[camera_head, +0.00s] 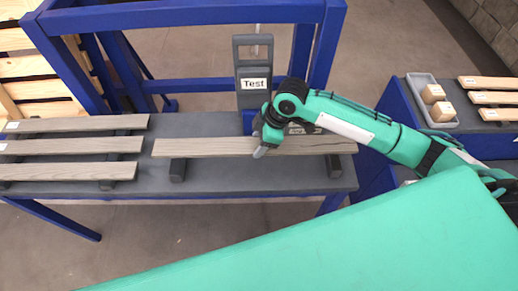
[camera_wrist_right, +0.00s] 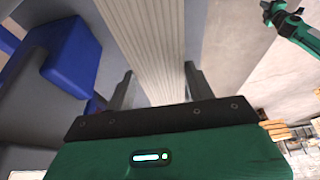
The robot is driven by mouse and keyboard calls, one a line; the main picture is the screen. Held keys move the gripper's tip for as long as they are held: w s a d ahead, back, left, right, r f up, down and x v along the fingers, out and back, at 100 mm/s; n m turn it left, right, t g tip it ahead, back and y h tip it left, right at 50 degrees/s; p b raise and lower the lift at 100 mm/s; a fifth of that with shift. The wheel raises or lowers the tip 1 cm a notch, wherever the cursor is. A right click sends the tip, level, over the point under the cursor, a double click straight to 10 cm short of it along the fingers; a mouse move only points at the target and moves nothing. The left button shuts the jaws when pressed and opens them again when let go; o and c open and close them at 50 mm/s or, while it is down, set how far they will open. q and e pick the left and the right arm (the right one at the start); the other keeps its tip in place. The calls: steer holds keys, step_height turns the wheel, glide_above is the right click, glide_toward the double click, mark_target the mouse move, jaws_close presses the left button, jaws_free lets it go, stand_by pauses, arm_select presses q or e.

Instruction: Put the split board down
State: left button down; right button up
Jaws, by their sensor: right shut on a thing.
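A long grey-brown board (camera_head: 210,147) lies across two dark support blocks on the grey bench, below the Test stand. It appears level and at the height of the blocks; I cannot tell whether it bears fully on them. My right gripper (camera_head: 262,148) is shut on it near its middle, from above. In the wrist view the board (camera_wrist_right: 150,45) runs away between the two fingers of the right gripper (camera_wrist_right: 158,90). I cannot clearly make out a split. A green arm part (camera_wrist_right: 285,20), seemingly of my left arm, shows at the wrist view's upper right; its jaws are unclear.
The dark Test stand (camera_head: 253,75) rises just behind the board. Several grey boards (camera_head: 70,147) lie on supports at the bench's left. A blue frame (camera_head: 180,17) spans behind. At right, a grey tray (camera_head: 430,82) holds wooden blocks beside pale boards (camera_head: 490,97).

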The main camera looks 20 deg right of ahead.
steer(key=shift+f+p, duration=0.3)
steer(key=shift+f, duration=2.5)
steer(key=shift+f, duration=0.1)
steer(key=o, duration=1.2)
steer(key=shift+c, duration=0.2)
steer(key=b+v, duration=0.1)
steer(key=v, duration=1.1)
steer(key=shift+s, duration=0.1)
